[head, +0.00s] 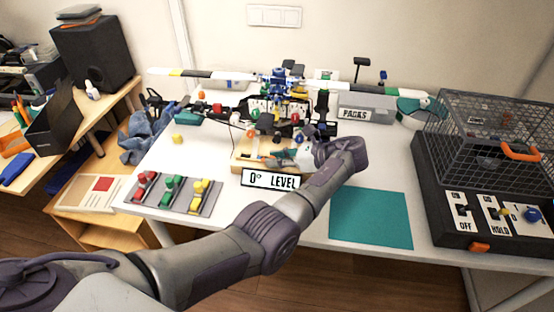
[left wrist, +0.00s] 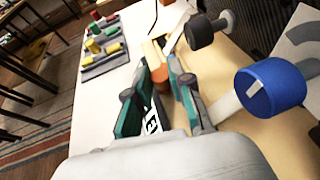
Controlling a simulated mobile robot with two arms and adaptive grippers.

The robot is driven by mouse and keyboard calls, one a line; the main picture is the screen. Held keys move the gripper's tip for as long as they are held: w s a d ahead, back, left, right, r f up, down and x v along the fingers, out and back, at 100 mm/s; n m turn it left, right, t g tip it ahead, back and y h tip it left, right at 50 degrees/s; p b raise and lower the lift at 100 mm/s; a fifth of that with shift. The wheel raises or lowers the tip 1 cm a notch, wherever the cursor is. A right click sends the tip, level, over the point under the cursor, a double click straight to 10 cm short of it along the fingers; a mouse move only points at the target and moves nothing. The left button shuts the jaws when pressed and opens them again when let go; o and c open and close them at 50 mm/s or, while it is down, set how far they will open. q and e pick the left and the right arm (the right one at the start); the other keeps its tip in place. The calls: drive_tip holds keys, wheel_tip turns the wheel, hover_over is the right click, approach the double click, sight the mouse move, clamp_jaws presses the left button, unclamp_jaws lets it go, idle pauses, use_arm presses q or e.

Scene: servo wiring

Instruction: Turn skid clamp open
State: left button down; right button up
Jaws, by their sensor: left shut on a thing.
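My left gripper (head: 286,156) reaches in over the wooden base (head: 240,160) behind the "0° LEVEL" sign. In the left wrist view its two teal fingers (left wrist: 160,76) are closed around a small orange-brown piece (left wrist: 158,71), which looks like the clamp's handle. The fingers hide most of this piece, so how far it is turned cannot be told. A blue knob (left wrist: 276,86) on a pale lever and a dark knob (left wrist: 209,31) stand to the right of the fingers. My right gripper is in neither view.
The "0° LEVEL" sign (head: 271,180) stands at the base's front. A rack with red, green and yellow pieces (head: 172,195) lies left, a teal mat (head: 370,219) right. A rotor model (head: 281,82) stands behind. A wire cage (head: 497,135) is at far right.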

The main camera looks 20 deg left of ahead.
use_arm(q)
drive_tip(key=c, duration=1)
unclamp_jaws()
drive_tip(key=shift+c, duration=0.2)
drive_tip(key=v, duration=0.7)
drive_tip(key=shift+d+r, duration=0.1)
drive_tip(key=shift+d, duration=0.1)
